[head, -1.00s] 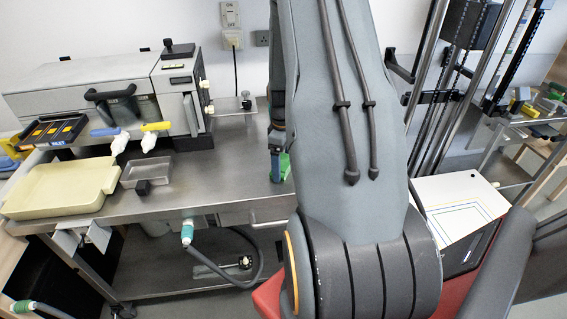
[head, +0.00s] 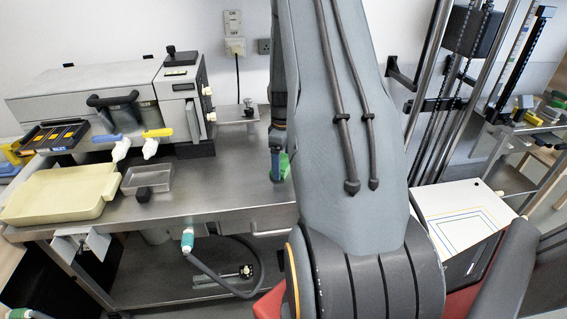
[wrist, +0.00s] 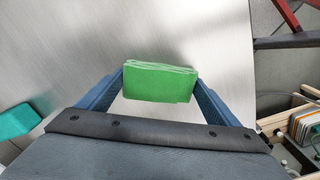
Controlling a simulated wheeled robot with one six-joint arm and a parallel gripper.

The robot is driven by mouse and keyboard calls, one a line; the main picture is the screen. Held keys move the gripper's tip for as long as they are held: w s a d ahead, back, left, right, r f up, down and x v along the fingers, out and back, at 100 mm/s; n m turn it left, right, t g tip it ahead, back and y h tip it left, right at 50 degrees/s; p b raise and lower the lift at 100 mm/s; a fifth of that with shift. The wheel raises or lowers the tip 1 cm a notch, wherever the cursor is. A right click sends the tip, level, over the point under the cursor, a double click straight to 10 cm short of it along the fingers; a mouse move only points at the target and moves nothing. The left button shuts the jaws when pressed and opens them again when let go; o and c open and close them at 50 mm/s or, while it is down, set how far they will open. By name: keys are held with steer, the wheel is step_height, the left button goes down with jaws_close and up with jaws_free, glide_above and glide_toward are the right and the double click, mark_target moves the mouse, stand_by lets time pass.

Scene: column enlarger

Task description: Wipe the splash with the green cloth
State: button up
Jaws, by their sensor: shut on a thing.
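The green cloth (wrist: 160,82) is a folded block held between the two blue fingers of my gripper (wrist: 160,74) in the wrist view. My gripper is shut on it, over the bare metal table top (wrist: 90,45). In the head view the cloth (head: 284,166) shows as a small green patch beside my gripper (head: 277,168), at the table's right part. My own arm hides the area to its right. I cannot make out a splash in either view. Whether the cloth touches the table, I cannot tell.
A grey machine (head: 90,92) stands at the back left of the table. A cream tray (head: 62,192) and a small clear tray (head: 147,178) lie before it. A teal block (wrist: 17,121) shows left in the wrist view. A wooden box (wrist: 290,128) is beyond the table edge.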

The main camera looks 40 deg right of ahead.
mark_target(285, 170)
steer(key=shift+s+a+p, duration=0.55)
steer(key=shift+s+a, duration=0.05)
steer(key=shift+s, duration=0.4)
steer(key=shift+s+a+p, duration=0.5)
steer(key=shift+s+a, duration=0.1)
steer(key=shift+s, duration=0.35)
steer(key=shift+s+a+p, duration=0.5)
steer(key=shift+s+a, duration=0.1)
steer(key=shift+s, duration=0.35)
steer(key=shift+s+a+p, duration=0.5)
steer(key=shift+s+a, duration=0.05)
steer(key=shift+s, duration=0.35)
steer(key=shift+s+a+p, duration=0.4)
steer(key=shift+s+a, duration=0.05)
steer(key=shift+s, duration=0.35)
steer(key=shift+s+a, duration=0.4)
steer(key=shift+s, duration=0.2)
steer(key=shift+s+a, duration=0.35)
steer(key=shift+s, duration=0.2)
step_height(285, 170, up, 7)
